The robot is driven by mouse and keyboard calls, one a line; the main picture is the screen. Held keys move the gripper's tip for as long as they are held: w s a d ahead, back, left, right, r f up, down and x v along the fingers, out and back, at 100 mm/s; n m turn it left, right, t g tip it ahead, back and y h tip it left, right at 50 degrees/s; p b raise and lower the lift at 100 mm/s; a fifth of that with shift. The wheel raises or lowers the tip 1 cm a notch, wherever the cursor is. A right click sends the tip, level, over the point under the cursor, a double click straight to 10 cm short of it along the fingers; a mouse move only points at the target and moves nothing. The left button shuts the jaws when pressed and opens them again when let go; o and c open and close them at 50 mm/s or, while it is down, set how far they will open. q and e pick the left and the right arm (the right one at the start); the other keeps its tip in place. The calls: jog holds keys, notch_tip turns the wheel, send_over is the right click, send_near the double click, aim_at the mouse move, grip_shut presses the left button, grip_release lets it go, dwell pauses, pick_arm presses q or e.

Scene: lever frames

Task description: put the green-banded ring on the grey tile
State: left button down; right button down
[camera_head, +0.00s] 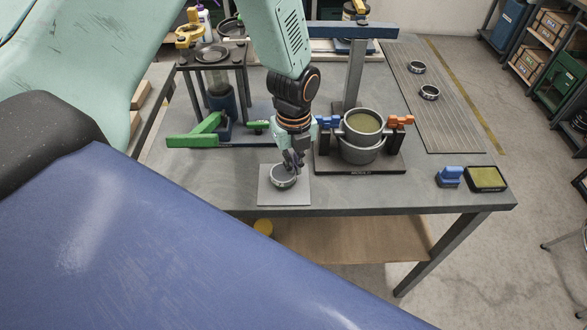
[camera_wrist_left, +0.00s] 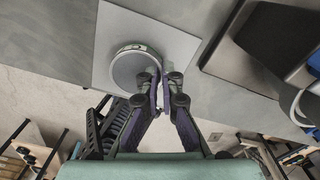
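A silvery ring (camera_head: 283,176) is at the grey tile (camera_head: 270,196), within its edges, near the bench's front edge. My left gripper (camera_head: 290,161) points down at the ring. In the left wrist view the ring (camera_wrist_left: 130,66) is over the tile (camera_wrist_left: 185,45), and the left gripper's fingertips (camera_wrist_left: 158,78) are close together at its rim, one on each side of the wall. Whether the ring rests fully on the tile is hard to tell. My right gripper is not in view.
A pot in a clamp fixture (camera_head: 362,153) stands just right of the tile. A green lever (camera_head: 196,134) is to the left. Two rings (camera_head: 416,67) (camera_head: 429,92) lie on a ribbed mat (camera_head: 440,125). A blue stamp (camera_head: 449,177) and pad (camera_head: 486,179) are at the right front.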

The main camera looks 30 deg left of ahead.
pick_arm(q)
jog(key=shift+f, duration=0.55)
jog(key=shift+s+d+r, duration=0.15)
jog(key=shift+s+d, duration=0.15)
jog(key=shift+s, duration=0.05)
jog(key=shift+w+a+f, duration=0.1)
jog(key=shift+w+f, duration=0.05)
jog(key=shift+f, duration=0.15)
jog(key=c, duration=1.8)
grip_release()
jog(key=shift+w+a, duration=0.1)
jog(key=shift+o, duration=1.4)
jog(key=shift+s+r, duration=0.1)
jog(key=shift+s, duration=0.15)
jog(key=shift+w+r, duration=0.15)
notch_tip(320, 180, up, 12)
